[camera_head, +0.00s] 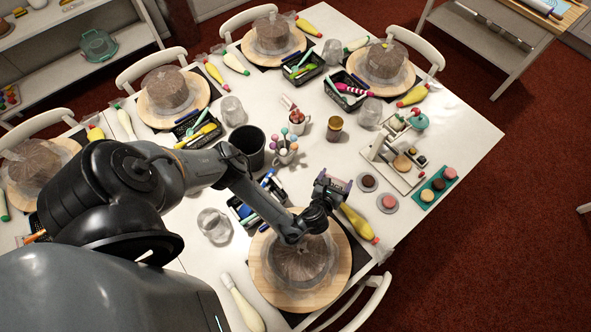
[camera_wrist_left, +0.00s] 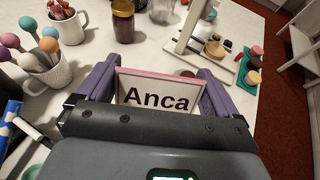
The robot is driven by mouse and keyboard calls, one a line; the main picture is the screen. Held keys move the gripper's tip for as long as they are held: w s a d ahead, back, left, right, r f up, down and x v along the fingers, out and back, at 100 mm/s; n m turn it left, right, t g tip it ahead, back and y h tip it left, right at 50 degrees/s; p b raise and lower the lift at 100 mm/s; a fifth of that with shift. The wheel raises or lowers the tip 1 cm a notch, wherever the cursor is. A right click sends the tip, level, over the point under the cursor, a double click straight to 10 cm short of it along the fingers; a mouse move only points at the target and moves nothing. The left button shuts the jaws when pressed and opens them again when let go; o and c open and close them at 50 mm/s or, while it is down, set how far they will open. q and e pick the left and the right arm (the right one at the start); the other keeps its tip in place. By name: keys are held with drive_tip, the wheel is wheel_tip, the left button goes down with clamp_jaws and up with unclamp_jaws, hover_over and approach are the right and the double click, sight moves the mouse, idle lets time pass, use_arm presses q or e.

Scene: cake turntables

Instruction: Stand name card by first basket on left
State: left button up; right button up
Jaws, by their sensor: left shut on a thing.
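My left gripper (camera_head: 336,183) is raised over the near right part of the table, beyond the near cake. It is shut on a white name card (camera_wrist_left: 158,97) with a pink top edge, reading "Anca", between purple fingers in the left wrist view. In the head view the card is small and mostly hidden by the gripper. Black baskets stand by the cakes: one with blue tools (camera_head: 240,211) left of my gripper, one with yellow and teal tools (camera_head: 190,143) farther left, and two at the back (camera_head: 292,76) (camera_head: 340,98). My right gripper is not in view.
Near my gripper are a mug of coloured balls (camera_head: 283,157), a black cup (camera_head: 248,147), a jar (camera_head: 334,128), a yellow piping bag (camera_head: 357,222) and a tiered stand (camera_head: 392,163). Cakes on wooden turntables line the edges. Bare table (camera_head: 460,130) shows at right.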

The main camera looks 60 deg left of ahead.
use_arm(q)
drive_tip(key=s+a+f+n+g+y+b, duration=0.2)
drive_tip(key=a+f+n+g+y+b, duration=0.25)
drive_tip(key=a+f+n+g, duration=0.35)
drive_tip(key=n+g+h+b, duration=0.1)
drive_tip(key=n+g+b, duration=0.8)
drive_tip(key=g, duration=0.2)
hover_over(294, 183)
wheel_tip(294, 183, down, 8)
drive_tip(key=shift+d+r, duration=0.1)
drive_tip(key=shift+d, duration=0.05)
drive_tip(key=shift+t, duration=0.4)
drive_tip(key=shift+f+b, duration=1.6)
drive_tip(key=shift+f, duration=0.8)
drive_tip(key=shift+r, duration=0.1)
drive_tip(key=o, duration=0.6)
drive_tip(key=shift+o, duration=0.2)
